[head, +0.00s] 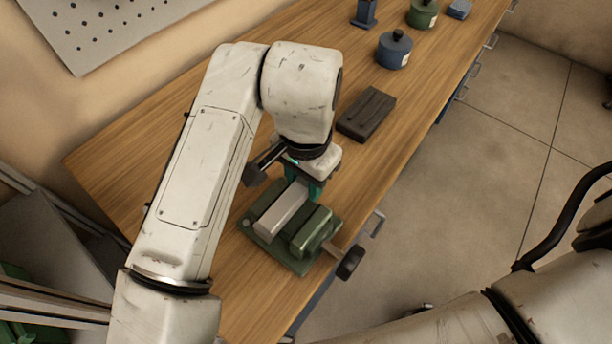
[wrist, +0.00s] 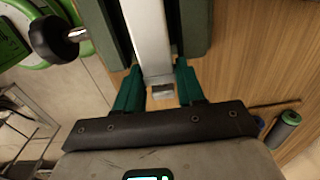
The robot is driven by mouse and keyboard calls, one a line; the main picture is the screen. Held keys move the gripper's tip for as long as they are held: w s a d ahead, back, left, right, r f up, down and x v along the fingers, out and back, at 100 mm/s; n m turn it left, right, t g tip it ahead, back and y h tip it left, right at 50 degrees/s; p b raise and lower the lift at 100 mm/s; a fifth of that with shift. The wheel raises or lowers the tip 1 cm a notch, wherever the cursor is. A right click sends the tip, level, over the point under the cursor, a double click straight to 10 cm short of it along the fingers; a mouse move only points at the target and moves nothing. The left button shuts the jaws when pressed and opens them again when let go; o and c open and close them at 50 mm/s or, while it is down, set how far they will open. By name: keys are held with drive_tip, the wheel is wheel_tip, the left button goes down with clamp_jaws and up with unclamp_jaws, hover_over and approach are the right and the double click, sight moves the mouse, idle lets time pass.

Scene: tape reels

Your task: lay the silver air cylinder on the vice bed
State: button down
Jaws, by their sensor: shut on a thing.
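The silver air cylinder (head: 283,208) is a long pale bar between the two jaws of the green vice (head: 309,232), lined up along them. My gripper (head: 308,186) is shut on its end nearer the back of the bench. In the wrist view, the silver cylinder (wrist: 148,35) runs away from my teal fingers (wrist: 160,80), with the vice jaws (wrist: 195,25) on both sides. The cylinder hides the vice bed under it, so I cannot tell whether it touches the bed.
The vice's handle with a black knob (head: 350,262) sticks out past the bench's front edge. A dark flat block (head: 367,113) lies beyond my gripper. A blue canister (head: 394,52) and a green canister (head: 422,14) stand farther along. Bare wooden bench (head: 130,150) lies left of my arm.

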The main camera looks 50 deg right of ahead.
drive_tip(key=shift+s+f+b, duration=0.15)
drive_tip(key=shift+f+b, duration=0.3)
drive_tip(key=shift+f, duration=0.25)
drive_tip(key=shift+s+f+b, duration=0.1)
drive_tip(key=shift+f+b, duration=0.3)
drive_tip(key=shift+f, duration=0.3)
drive_tip(key=c, duration=0.8)
unclamp_jaws()
drive_tip(key=shift+o, duration=1)
drive_tip(key=shift+s, duration=0.1)
drive_tip(key=shift+s+d+r, duration=0.1)
drive_tip(key=r, duration=0.1)
drive_tip(key=w+r, duration=0.1)
drive_tip(key=r, duration=0.1)
drive_tip(key=shift+d+r, duration=0.1)
drive_tip(key=shift+d, duration=0.05)
drive_tip(key=r, duration=0.3)
drive_tip(key=r+p, duration=0.1)
drive_tip(key=r, duration=0.4)
drive_tip(key=shift+s+a+r, duration=0.3)
drive_tip(key=shift+a+r, duration=0.05)
drive_tip(key=shift+a, duration=0.05)
drive_tip(key=shift+s+r, duration=0.15)
drive_tip(key=shift+r, duration=0.55)
